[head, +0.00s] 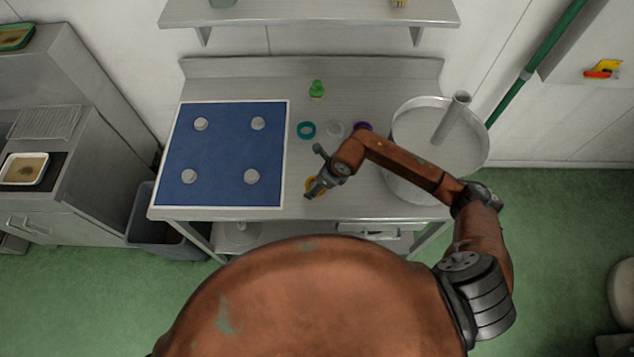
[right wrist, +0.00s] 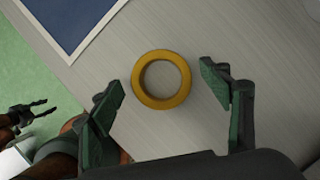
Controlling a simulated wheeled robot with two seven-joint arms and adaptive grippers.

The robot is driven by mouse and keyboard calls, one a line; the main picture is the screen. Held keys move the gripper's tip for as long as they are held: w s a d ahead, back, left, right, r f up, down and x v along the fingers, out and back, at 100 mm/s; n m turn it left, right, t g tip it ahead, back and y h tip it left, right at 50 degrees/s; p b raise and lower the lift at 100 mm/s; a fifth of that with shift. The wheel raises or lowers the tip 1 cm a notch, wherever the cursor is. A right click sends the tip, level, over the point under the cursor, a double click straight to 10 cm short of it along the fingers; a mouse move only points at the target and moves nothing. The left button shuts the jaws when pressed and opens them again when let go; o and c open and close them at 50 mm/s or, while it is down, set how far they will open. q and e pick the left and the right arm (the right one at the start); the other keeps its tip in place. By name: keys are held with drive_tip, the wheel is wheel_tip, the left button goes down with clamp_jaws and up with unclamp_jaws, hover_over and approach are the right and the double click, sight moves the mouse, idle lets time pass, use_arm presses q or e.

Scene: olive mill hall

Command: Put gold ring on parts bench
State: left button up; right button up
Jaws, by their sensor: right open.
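The gold ring (right wrist: 138,86) lies flat on a bare part of the grey metal bench (right wrist: 165,145). In the head view the ring (head: 309,184) shows near the bench's front edge, partly covered by my right gripper (head: 312,190). In the right wrist view my right gripper (right wrist: 160,82) is open, with one finger on each side of the ring and neither visibly closed on it. My left gripper (right wrist: 42,108) shows at the left of the right wrist view, away from the bench, its fingers apart and empty. It is not in the head view.
A blue board (head: 222,150) with several pale pegs covers the bench's left part. A teal ring (head: 306,137), a whitish ring (head: 335,130), a purple ring (head: 362,125) and a green figure-like item (head: 317,90) stand behind. A round metal tub (head: 475,155) is at right.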

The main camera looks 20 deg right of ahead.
drive_tip(key=b+v, duration=0.1)
drive_tip(key=v, duration=1)
drive_tip(key=shift+r, duration=0.2)
